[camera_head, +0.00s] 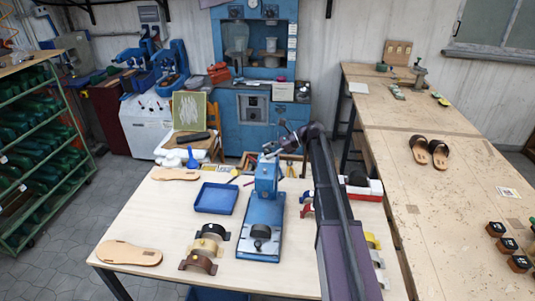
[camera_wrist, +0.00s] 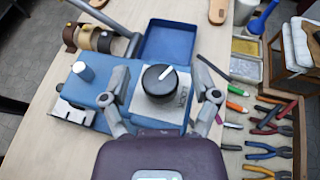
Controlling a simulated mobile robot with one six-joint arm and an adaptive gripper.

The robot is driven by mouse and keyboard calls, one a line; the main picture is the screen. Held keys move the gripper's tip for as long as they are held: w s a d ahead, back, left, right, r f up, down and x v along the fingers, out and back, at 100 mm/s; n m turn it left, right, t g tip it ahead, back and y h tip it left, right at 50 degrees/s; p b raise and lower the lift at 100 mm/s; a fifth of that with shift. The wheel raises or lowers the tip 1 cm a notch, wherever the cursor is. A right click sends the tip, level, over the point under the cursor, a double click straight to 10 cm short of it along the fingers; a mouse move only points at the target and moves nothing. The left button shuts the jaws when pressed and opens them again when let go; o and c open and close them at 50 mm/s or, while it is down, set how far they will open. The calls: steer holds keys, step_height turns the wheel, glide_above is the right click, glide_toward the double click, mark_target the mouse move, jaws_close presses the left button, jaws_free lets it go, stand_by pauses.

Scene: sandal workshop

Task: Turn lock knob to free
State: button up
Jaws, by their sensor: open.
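The lock knob (camera_wrist: 159,82) is round and black, with a white pointer mark slanting toward the upper right of the wrist view. It sits on a pale label plate (camera_wrist: 180,108) on the blue press (camera_wrist: 88,101). The plate's lettering is too small to read. The press also shows in the head view (camera_head: 266,182), standing on the table, but I cannot make out the knob there. My gripper (camera_wrist: 161,97) is open, one finger left of the knob and one right of it, with visible gaps. It also shows above the press in the head view (camera_head: 278,143).
A blue tray (camera_head: 215,198) lies left of the press. Curved strap pieces (camera_head: 203,250) and sandal soles (camera_head: 128,253) are on the table's left part. Several pliers (camera_wrist: 270,130) lie in a wooden box at the right of the wrist view. A workbench (camera_head: 440,200) stands to the right.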

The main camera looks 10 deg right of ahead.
jaws_close()
stand_by(0.4)
steer(key=shift+w+n+g, duration=0.15)
steer(key=shift+n+g, duration=0.65)
steer(key=shift+g, duration=0.1)
steer(key=shift+n+g+h, duration=0.3)
steer(key=shift+n+g, duration=0.4)
steer(key=shift+g, duration=0.1)
steer(key=shift+s, duration=0.2)
